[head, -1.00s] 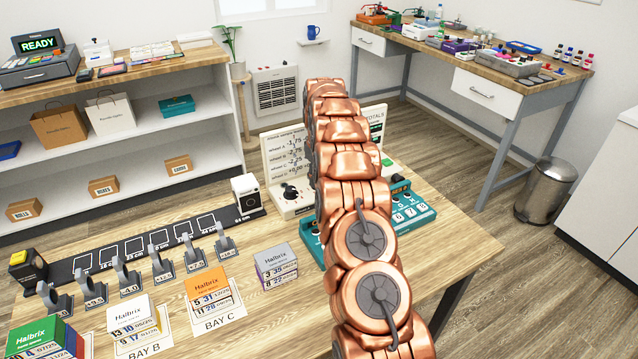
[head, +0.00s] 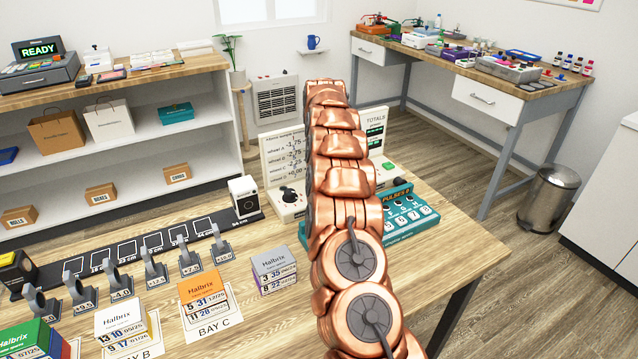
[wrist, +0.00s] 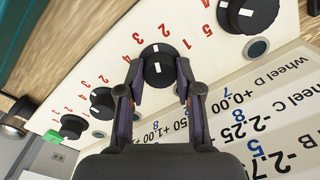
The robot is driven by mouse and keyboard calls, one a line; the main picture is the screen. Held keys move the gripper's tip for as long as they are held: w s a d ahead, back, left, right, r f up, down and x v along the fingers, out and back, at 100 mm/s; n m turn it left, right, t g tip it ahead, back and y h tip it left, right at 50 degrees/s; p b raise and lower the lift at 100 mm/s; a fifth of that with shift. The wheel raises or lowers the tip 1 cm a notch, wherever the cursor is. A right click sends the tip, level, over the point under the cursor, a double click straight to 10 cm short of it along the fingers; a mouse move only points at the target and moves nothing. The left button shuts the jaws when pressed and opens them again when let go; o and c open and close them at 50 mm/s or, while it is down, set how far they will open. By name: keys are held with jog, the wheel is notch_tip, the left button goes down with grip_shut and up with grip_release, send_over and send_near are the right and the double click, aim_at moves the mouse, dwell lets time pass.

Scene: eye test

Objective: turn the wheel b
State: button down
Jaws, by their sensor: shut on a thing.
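A white panel (wrist: 195,85) carries a row of black knobs with red numerals around them. My gripper (wrist: 157,92) has its two fingers on either side of one knob (wrist: 158,65), shut on it; this knob has a white mark. One knob (wrist: 250,12) lies to its upper right, and two more, (wrist: 103,102) and (wrist: 72,126), lie to its lower left. No letter shows on the knobs. The card (wrist: 250,120) lists wheels B, C and D upside down. In the head view, my arm hides my gripper and most of the panel (head: 290,209); one knob (head: 289,194) shows.
A teal device (head: 408,217) with buttons stands right of my arm. To the left are boxes, including an orange one (head: 203,290) and a grey one (head: 273,265), and a dark rail (head: 165,238) with grey levers. Bare wood (head: 455,255) shows at the table's right.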

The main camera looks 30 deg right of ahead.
jog(key=shift+m+b, duration=0.45)
jog(key=shift+m, duration=1.15)
jog(key=c, duration=0.8)
grip_release()
jog(key=shift+o, duration=0.2)
jog(key=shift+d+r, duration=0.15)
jog(key=shift+r, duration=3.6)
